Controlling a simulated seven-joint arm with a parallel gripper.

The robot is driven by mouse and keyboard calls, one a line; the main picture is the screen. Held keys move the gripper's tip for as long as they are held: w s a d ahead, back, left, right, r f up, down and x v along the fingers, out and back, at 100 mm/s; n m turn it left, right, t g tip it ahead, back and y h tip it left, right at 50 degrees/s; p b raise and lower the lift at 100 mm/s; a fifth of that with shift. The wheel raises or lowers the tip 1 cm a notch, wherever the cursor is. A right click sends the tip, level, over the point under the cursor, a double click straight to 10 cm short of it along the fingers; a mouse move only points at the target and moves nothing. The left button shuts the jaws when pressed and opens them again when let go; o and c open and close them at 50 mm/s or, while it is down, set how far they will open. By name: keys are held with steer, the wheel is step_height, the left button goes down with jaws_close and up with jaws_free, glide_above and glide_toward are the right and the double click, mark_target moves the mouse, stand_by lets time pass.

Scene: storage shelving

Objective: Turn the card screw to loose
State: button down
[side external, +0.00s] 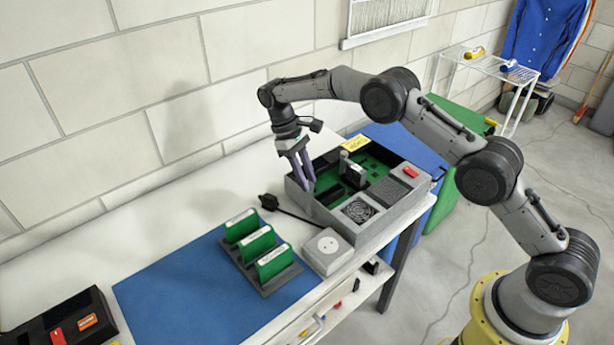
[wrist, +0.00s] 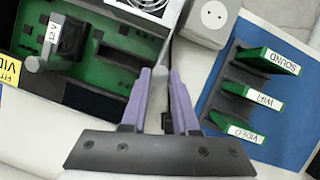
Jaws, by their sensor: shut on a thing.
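My gripper (side external: 311,188) points down at the near-left wall of the open grey computer case (side external: 400,212). In the wrist view its two purple fingers (wrist: 160,72) are close together on a small grey piece (wrist: 160,74), which looks like the card screw. The fingers hide most of it, so its turn position cannot be told. Inside the case is a green circuit board (side external: 384,188) with dark slots and a black block labelled 12 V (wrist: 72,40). A grey round post (wrist: 32,64) stands beside that block.
A rack (side external: 266,283) holds green cards labelled SOUND (wrist: 268,60), WIFI and VIDEO on a blue mat (side external: 180,290). A white-topped socket box (side external: 328,252) and a black cable (side external: 290,210) lie near the case. A yellow note (side external: 356,143) is at its back.

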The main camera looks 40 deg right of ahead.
steer(key=n, duration=0.1)
steer(key=n+h, duration=0.1)
steer(key=n, duration=0.1)
steer(key=n+t, duration=0.1)
steer(key=n, duration=0.1)
steer(key=shift+s+a+h, duration=0.1)
steer(key=shift+a+h, duration=0.15)
steer(key=shift+h, duration=0.15)
steer(key=shift+n, duration=0.3)
steer(key=c, duration=0.7)
jaws_free()
steer(key=v, duration=1.2)
steer(key=shift+s, duration=0.15)
